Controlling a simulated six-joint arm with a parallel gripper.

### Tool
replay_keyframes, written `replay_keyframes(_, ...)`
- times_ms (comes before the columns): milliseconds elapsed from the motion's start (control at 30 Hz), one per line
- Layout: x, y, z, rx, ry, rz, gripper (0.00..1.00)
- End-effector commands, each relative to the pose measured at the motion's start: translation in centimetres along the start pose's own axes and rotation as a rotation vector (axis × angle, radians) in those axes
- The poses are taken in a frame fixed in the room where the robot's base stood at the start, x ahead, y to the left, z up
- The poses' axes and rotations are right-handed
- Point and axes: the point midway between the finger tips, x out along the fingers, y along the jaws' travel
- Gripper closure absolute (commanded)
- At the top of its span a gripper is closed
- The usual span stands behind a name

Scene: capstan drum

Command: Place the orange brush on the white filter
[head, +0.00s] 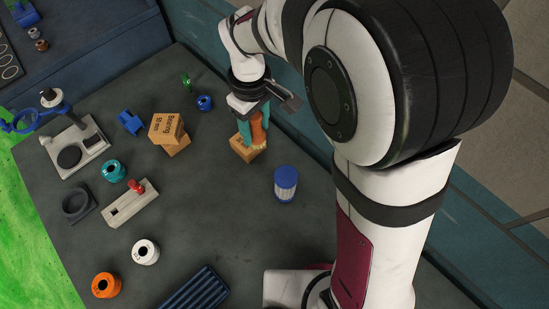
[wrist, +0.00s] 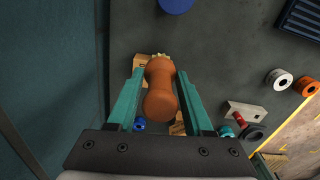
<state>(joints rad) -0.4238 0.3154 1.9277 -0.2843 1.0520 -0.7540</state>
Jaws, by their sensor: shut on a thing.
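The orange brush (head: 258,128) is between the teal fingers of my gripper (head: 253,124), which is shut on it. In the wrist view the brush (wrist: 160,88) points away from the camera, with pale bristles at its far end, just over or at a wooden block (head: 247,150). I cannot tell if the bristles touch the block. A short upright cylinder with a blue top and whitish body (head: 286,186), likely the white filter, stands apart to the right of my gripper. Its blue top (wrist: 176,5) shows at the upper edge of the wrist view.
A lever box (head: 131,203), a white spool (head: 145,251), an orange spool (head: 106,285) and a dark ribbed tray (head: 194,290) lie farther left and front. The dark table around the blue-topped cylinder is clear.

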Motion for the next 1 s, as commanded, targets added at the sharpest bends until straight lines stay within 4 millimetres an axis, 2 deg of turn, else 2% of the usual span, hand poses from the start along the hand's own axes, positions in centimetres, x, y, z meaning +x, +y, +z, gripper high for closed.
replay_keyframes(100,-2.8,2.6,4.3,0.032,0.004,0.003,1.0)
replay_keyframes(233,-6.0,4.4,10.6,0.067,0.004,0.005,1.0)
replay_keyframes(300,-7.3,4.6,14.0,0.085,0.003,0.004,1.0)
replay_keyframes(400,-8.6,4.3,17.7,0.104,0.003,0.003,1.0)
replay_keyframes(500,-9.2,3.8,19.5,0.112,0.003,0.001,1.0)
replay_keyframes(600,-8.6,3.0,18.9,0.106,0.0,-0.003,1.0)
replay_keyframes(833,-4.3,0.0,12.6,0.101,-0.004,-0.004,1.0)
replay_keyframes(1000,-2.6,-1.2,9.9,0.108,0.0,-0.001,1.0)
